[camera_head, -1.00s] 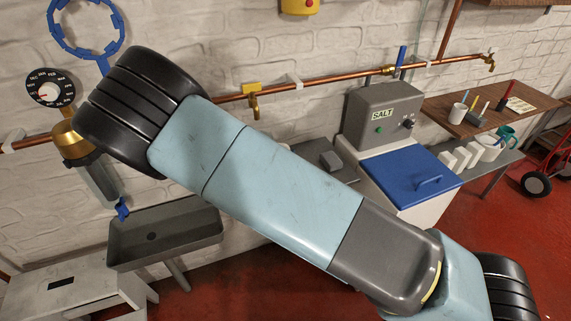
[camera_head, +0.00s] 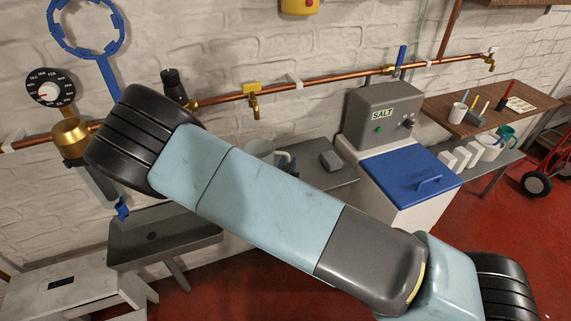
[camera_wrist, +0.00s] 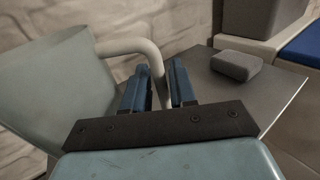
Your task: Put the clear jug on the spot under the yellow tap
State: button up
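The clear jug (camera_head: 259,148) shows just above my arm in the head view, its lower part hidden. It stands out large at the left of the wrist view (camera_wrist: 55,90), translucent grey, with a pale curved handle. My gripper (camera_wrist: 160,92) has its blue fingers close on either side of the handle and appears shut on it. The yellow tap (camera_head: 253,100) is on the copper pipe, above the jug in the picture. The spot under it is hidden, and I cannot tell whether the jug's base touches the bench.
The grey bench (camera_head: 335,178) carries a dark grey block (camera_head: 331,160), also in the wrist view (camera_wrist: 236,65). The salt machine (camera_head: 385,125) with its blue lid stands right of it. A grey sink (camera_head: 165,240) is at the left. The copper pipe runs along the wall.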

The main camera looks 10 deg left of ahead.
jog(key=shift+o, duration=1.4)
jog(key=s, duration=1.2)
jog(key=shift+a, duration=0.25)
jog(key=shift+r, duration=0.15)
